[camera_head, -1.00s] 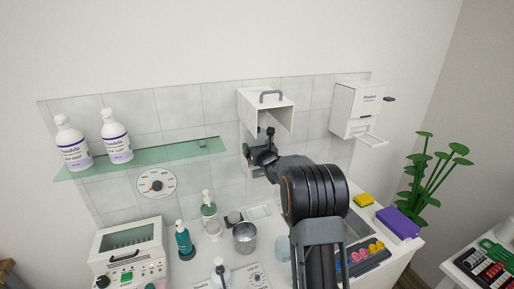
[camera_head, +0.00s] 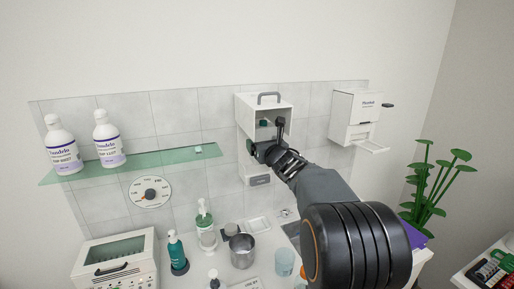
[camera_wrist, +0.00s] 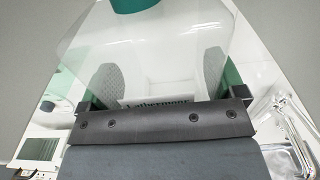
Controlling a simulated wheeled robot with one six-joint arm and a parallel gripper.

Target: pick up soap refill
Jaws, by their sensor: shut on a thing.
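The soap refill (camera_wrist: 165,42) is a pale, see-through bottle with a teal cap (camera_wrist: 130,4) in the wrist view. My gripper (camera_wrist: 160,74) is shut on it, one grey finger pad at each side. Lettering shows low between the pads, but I cannot read it surely. In the head view my gripper (camera_head: 267,137) is at the front of a white wall box (camera_head: 252,104) with a grey handle on top. A small teal patch shows by the fingers there; the rest of the refill is hidden or too small to tell.
Two white pump bottles (camera_head: 62,146) (camera_head: 109,139) stand on a glass shelf (camera_head: 150,163) at left. A white dispenser (camera_head: 355,118) hangs right of the box. Below are a teal bottle (camera_head: 177,254), a clear green-topped bottle (camera_head: 206,232), a metal cup (camera_head: 242,252) and a plant (camera_head: 432,190).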

